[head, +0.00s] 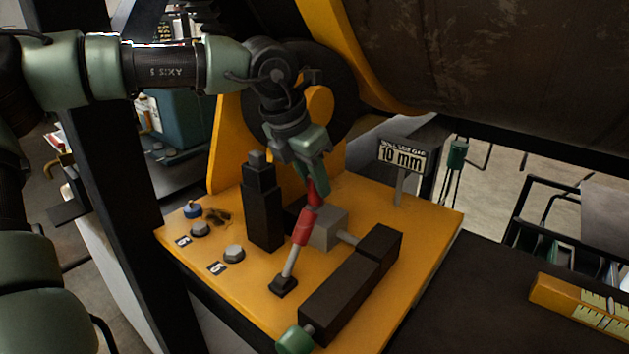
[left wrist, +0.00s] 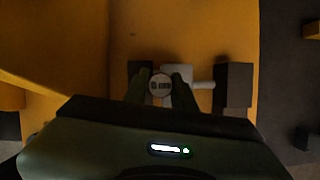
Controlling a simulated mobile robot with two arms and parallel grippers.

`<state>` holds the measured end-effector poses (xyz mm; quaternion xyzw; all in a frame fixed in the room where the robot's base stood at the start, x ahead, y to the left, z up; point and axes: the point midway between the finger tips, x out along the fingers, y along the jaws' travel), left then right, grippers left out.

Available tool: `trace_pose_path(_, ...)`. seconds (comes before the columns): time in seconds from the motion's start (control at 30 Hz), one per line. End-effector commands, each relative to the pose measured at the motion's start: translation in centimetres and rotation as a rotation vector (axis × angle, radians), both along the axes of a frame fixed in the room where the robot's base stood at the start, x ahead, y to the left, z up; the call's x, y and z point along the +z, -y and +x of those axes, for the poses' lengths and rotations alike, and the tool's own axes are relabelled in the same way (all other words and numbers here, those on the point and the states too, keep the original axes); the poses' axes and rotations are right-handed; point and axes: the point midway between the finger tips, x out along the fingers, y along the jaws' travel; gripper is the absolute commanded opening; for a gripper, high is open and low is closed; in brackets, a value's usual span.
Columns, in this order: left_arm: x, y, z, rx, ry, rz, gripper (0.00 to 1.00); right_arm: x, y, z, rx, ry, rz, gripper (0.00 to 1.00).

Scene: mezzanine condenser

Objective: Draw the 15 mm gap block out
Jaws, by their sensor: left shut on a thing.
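My left gripper (head: 314,187) is shut on the upper end of a red handle (head: 302,229). The handle sits on a grey rod that leans up from a small black base (head: 284,286) on the orange plate. In the left wrist view the fingers (left wrist: 161,98) close around the handle's round pale end cap (left wrist: 160,84), whose print is too small to read. A grey block (head: 328,228) stands just behind the handle, with a short rod toward a long dark block (head: 352,285). I see no readable 15 mm mark, so I cannot tell which piece is the gap block.
A sign (head: 401,157) reading 10 mm stands at the plate's back right. A dark stepped post (head: 262,205) rises left of the handle. Bolt heads (head: 234,253) sit at the orange plate's (head: 424,222) left. A green knob (head: 295,340) is at the front. A large brown drum (head: 490,70) overhangs.

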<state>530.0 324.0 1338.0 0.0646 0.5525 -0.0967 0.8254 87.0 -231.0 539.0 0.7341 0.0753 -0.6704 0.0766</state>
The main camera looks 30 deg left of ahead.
Motion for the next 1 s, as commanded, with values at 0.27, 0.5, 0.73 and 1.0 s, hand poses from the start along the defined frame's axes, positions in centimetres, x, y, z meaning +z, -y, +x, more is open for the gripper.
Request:
trace_pose_path(0.27,1.4,-0.1,0.1,-0.001,0.004,0.003,0.00,0.7,0.4,0.0,0.002,-0.001,-0.005,0.51)
trace_pose_path(0.5,2.4,-0.1,0.1,0.000,0.004,0.002,0.00,1.2,0.6,0.0,0.000,-0.001,-0.006,0.51)
trace_pose_path(0.73,3.4,-0.1,0.1,0.002,0.005,0.003,0.00,1.8,0.6,0.0,0.000,-0.001,-0.006,0.51)
trace_pose_path(1.0,4.4,-0.1,0.1,0.001,0.005,0.003,0.00,2.4,0.6,0.0,-0.001,-0.001,-0.006,0.51)
